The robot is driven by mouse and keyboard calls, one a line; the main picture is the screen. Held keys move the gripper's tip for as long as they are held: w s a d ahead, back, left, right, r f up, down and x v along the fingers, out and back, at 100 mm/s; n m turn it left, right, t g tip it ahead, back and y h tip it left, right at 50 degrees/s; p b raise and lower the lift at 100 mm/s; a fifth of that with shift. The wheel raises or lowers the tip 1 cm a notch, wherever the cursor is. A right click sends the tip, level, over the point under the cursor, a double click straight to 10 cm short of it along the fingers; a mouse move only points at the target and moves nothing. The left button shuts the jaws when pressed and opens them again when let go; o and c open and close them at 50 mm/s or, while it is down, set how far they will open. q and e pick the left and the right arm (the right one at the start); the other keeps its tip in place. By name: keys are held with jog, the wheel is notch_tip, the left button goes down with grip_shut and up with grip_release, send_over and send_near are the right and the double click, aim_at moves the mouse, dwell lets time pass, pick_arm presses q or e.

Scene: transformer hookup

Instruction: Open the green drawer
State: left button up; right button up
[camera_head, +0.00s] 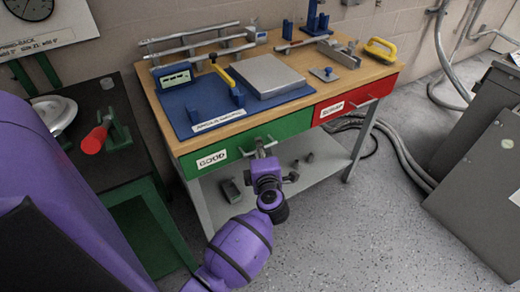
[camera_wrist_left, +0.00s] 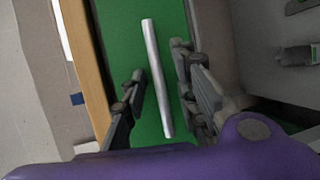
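The green drawer (camera_head: 222,153), labelled GOOD, is in the left half of the workbench front and looks flush with it. In the left wrist view its green face (camera_wrist_left: 120,35) fills the middle, with a long silver bar handle (camera_wrist_left: 155,75) across it. My left gripper (camera_head: 262,150) is in front of the drawer, at the handle. In the wrist view its fingers (camera_wrist_left: 160,85) are apart, one on each side of the bar, with gaps visible. In the head view the gripper mostly hides the handle. My right gripper is not in view.
A red drawer (camera_head: 352,101) labelled SCRAP sits to the right. The wooden benchtop (camera_head: 290,52) holds a scale, a blue mat and tools. A lower shelf (camera_head: 310,172) carries small parts. A dark side table (camera_head: 112,135) stands left; grey cabinets (camera_head: 485,170) stand right. Floor in front is clear.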

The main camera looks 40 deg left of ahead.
pick_arm(q)
grip_shut()
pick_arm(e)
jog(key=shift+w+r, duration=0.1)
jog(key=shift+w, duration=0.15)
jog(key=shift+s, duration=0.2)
pick_arm(q)
jog(key=shift+d, duration=0.1)
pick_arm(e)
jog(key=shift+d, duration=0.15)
